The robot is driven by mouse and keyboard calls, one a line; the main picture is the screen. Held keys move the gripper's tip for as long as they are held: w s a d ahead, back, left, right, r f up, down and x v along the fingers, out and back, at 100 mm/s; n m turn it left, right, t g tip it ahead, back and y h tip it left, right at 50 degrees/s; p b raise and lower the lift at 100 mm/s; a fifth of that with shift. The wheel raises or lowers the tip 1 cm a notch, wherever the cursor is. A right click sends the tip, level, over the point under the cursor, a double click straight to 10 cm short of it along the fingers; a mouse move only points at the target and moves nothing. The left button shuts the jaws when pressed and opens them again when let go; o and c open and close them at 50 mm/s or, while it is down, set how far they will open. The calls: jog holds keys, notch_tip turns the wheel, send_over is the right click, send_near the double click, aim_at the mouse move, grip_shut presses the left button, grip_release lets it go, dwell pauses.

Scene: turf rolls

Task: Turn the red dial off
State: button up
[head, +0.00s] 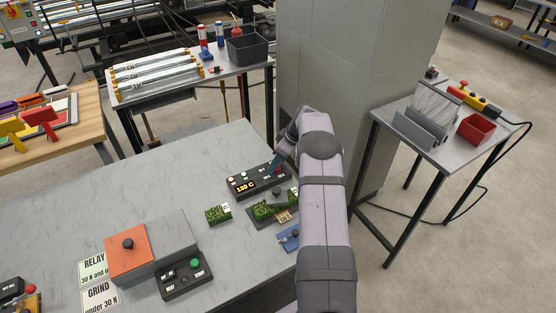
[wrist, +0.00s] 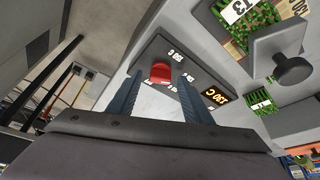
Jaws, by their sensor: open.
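The red dial (wrist: 160,72) sits on a dark control panel (wrist: 181,62) in the wrist view, near the panel's lower edge. My gripper (wrist: 159,82) is open, with its two blue-grey fingers pointing at the panel, one on each side of the dial. I cannot tell whether they touch it. The panel's display (wrist: 215,96) reads 130 C in orange. In the head view the panel (head: 240,191) lies on the grey table, and my arm reaches its far right end, largely hiding the dial there. White markings around the dial are partly covered by the fingers.
A grey holder with a dark knob (wrist: 292,70) stands beside the panel in the wrist view. In the head view, turf pieces (head: 218,214) lie in front of the panel. An orange-topped box (head: 130,260) and a button box (head: 184,280) stand at the table's front.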

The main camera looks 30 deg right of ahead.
jog(key=c, duration=1.1)
jog(key=shift+o, duration=0.2)
